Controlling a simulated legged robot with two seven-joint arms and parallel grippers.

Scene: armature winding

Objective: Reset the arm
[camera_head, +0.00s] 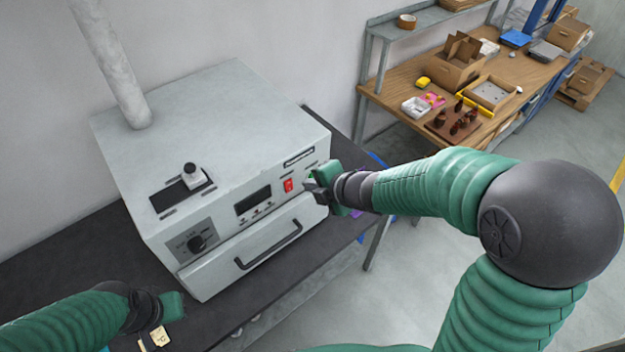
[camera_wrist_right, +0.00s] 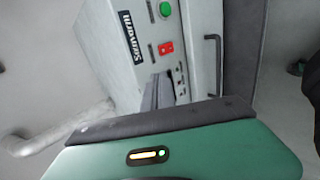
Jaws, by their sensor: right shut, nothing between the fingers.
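A pale grey box-shaped machine (camera_head: 225,120) stands on a dark bench top.
A drawer handle (camera_head: 268,244) sticks out of the machine's lower front. A pale pipe (camera_head: 110,60) rises from its top. A wooden workbench (camera_head: 405,93) with boxes and parts stands at the back right.

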